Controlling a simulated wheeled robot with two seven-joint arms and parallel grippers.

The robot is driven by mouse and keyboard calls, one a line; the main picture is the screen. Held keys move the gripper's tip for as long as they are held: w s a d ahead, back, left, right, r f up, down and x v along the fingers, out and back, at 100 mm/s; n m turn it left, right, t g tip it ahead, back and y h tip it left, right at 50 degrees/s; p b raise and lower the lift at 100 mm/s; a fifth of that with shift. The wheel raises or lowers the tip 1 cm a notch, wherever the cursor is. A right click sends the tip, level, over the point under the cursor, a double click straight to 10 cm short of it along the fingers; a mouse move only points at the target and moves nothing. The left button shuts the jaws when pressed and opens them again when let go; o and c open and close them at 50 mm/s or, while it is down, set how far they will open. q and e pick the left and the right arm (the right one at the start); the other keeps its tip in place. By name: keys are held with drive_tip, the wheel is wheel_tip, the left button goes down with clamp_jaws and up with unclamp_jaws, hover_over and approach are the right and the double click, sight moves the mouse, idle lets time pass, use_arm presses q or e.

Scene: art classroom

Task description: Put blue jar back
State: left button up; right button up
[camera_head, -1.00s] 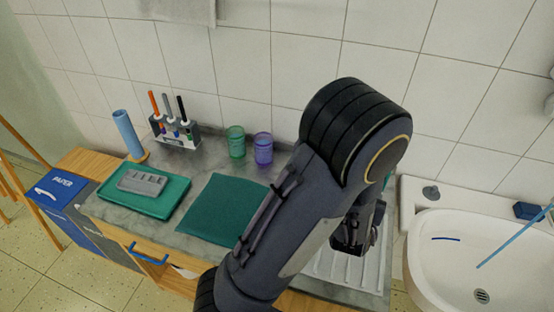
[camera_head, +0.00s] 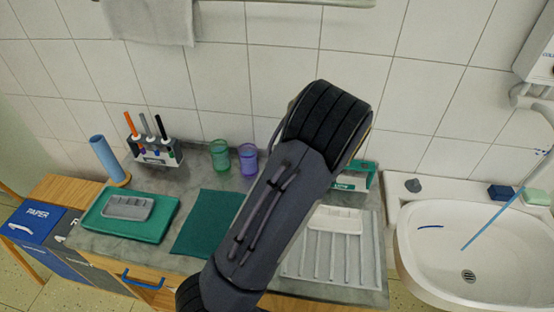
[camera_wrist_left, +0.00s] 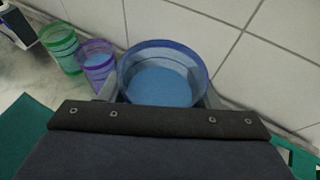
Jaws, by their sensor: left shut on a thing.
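The blue jar (camera_wrist_left: 162,78) is a translucent open-topped cup, seen from above in the left wrist view. My left gripper (camera_wrist_left: 160,95) is shut on it, with a finger on each side. Whether the jar's base touches the counter cannot be told. In the head view my left arm hides the gripper and the jar. A green jar (camera_head: 220,155) and a purple jar (camera_head: 248,160) stand side by side near the wall. In the left wrist view the purple jar (camera_wrist_left: 97,62) is just left of the blue one, with the green jar (camera_wrist_left: 60,46) beyond. My right gripper is out of view.
A pen holder (camera_head: 155,152), a blue cylinder (camera_head: 107,157) and a green tray (camera_head: 150,226) are on the left of the counter. A green mat (camera_head: 200,228) lies before the jars. A white drainer (camera_head: 365,262) and a sink (camera_head: 490,265) are on the right.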

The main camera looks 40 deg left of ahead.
use_arm(q)
drive_tip(key=a+f, duration=0.2)
drive_tip(key=f, duration=0.1)
drive_tip(key=w+a+f, duration=0.1)
drive_tip(key=a+f, duration=0.1)
drive_tip(key=f, duration=0.1)
drive_tip(key=a+f, duration=0.2)
drive_tip(key=f, duration=0.1)
drive_tip(key=shift+w+f+p, duration=0.15)
drive_tip(key=shift+w+p, duration=0.2)
drive_tip(key=shift+f, duration=0.15)
drive_tip(key=shift+f, duration=0.15)
drive_tip(key=o, duration=1)
